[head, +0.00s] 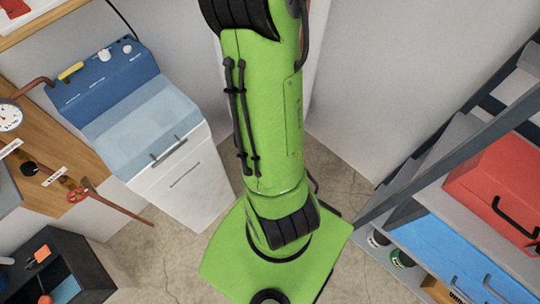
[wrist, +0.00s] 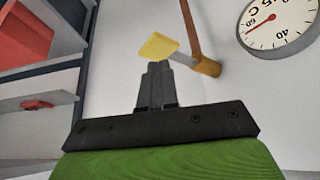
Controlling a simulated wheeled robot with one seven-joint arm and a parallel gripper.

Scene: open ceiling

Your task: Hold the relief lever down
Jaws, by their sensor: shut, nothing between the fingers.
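The relief lever has a yellow grip (wrist: 158,47) on a short grey arm, joined to a brass fitting (wrist: 207,67) on a copper pipe in the wrist view. My gripper (wrist: 157,68) is shut and empty, its fingertips at the lower edge of the yellow grip in the picture. I cannot tell whether they touch it. In the head view a yellow grip (head: 70,71) shows at the end of a copper pipe, at the back left of a blue-topped white unit. My gripper is out of sight in the head view.
A round dial (wrist: 278,23) is right of the lever; a dial (head: 10,117) also shows in the head view. A red-handled valve (head: 77,194) is on the wooden board. Shelves with a red box (head: 503,190) stand right.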

